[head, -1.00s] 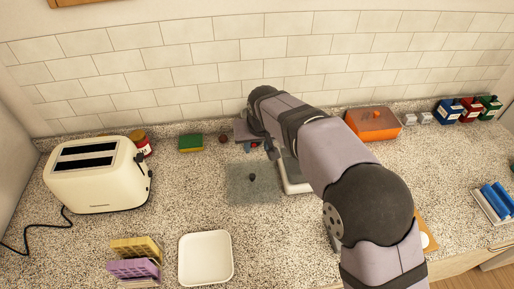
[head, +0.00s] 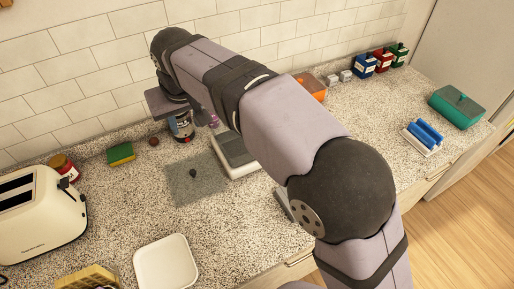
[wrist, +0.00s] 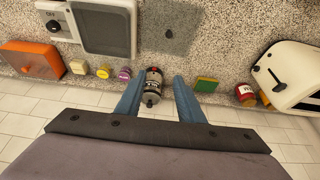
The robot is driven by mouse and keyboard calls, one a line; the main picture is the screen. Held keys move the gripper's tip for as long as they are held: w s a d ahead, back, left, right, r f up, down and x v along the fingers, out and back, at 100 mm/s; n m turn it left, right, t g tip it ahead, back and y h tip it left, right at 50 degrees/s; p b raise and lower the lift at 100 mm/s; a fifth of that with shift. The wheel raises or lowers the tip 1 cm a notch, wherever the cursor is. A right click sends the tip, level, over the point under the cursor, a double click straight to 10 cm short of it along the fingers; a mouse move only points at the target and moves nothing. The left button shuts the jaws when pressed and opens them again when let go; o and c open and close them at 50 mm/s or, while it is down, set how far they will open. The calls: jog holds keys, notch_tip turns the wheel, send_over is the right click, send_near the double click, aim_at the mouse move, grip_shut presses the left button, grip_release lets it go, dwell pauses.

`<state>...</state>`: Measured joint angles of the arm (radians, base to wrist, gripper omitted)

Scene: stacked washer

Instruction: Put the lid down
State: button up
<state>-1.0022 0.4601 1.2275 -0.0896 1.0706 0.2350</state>
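A grey see-through square lid with a dark knob (head: 195,178) lies flat on the counter. It also shows at the top of the wrist view (wrist: 172,38). My gripper (wrist: 157,80) is open, with its two blue fingers apart and no lid between them. A dark can with a pale label (wrist: 152,88) shows between the fingers, with a gap on each side. In the head view my gripper is by the back wall, above the can (head: 181,126), and its fingers are mostly hidden.
A scale with a grey top (head: 238,150) stands right of the lid. A sponge (head: 121,154), jar (head: 64,168) and toaster (head: 38,215) are to the left, and a white dish (head: 165,264) in front. An orange box (head: 311,86) and teal box (head: 459,106) are further right.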

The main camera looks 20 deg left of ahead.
jog(key=w+d+f+m+h, duration=0.1)
jog(key=w+d+f, duration=0.15)
jog(key=d, duration=0.65)
jog(key=w+d+f+m+g+h, duration=0.1)
jog(key=d+f+m, duration=0.15)
jog(key=d, duration=0.65)
jog(key=w+d+f+m+h, duration=0.1)
jog(key=w+d+f, duration=0.15)
jog(key=d, duration=0.55)
jog(key=s+d+f+m, duration=0.1)
jog(key=s+d+f, duration=0.2)
jog(key=s+d, duration=0.2)
jog(key=s+d+f+m+g, duration=0.1)
jog(key=s+d+f+m, duration=0.1)
jog(key=s+d, duration=0.3)
jog(key=s+d+f+m+g, duration=0.1)
jog(key=s+d+f, duration=0.4)
jog(key=d, duration=0.5)
jog(key=shift+s+d+m, duration=0.2)
jog(key=shift+s+m, duration=0.15)
jog(key=shift+s, duration=0.1)
